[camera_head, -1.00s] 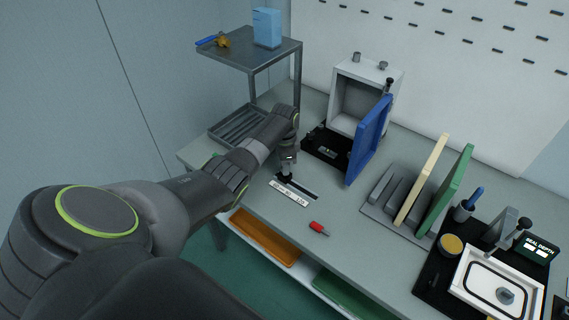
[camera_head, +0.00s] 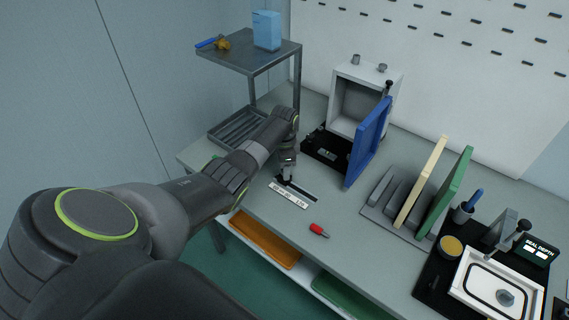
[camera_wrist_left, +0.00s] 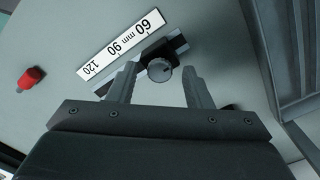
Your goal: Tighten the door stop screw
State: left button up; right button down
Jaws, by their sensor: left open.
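A round grey screw knob (camera_wrist_left: 159,70) sits on a black stop block (camera_wrist_left: 152,53) on a slotted rail, beside the 60 end of a white mm scale (camera_wrist_left: 120,45). My left gripper (camera_wrist_left: 160,78) is open, with one finger on each side of the knob and visible gaps between. In the head view my left gripper (camera_head: 288,172) points down over the rail (camera_head: 304,189), and the scale (camera_head: 289,195) lies in front. The knob is hidden there by the gripper. My right gripper is not in view.
A red piece (camera_head: 319,230) lies near the bench's front edge. A white box (camera_head: 360,95) with an open blue door (camera_head: 368,143) stands behind on a black base. A metal rack (camera_head: 249,50) is at back left. Panels in a holder (camera_head: 377,211) stand to the right.

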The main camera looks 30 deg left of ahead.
pick_arm(q)
notch_tip(320, 180, up, 18)
jog(key=shift+f+b, duration=0.25)
jog(key=shift+b, duration=0.2)
dwell(0.4)
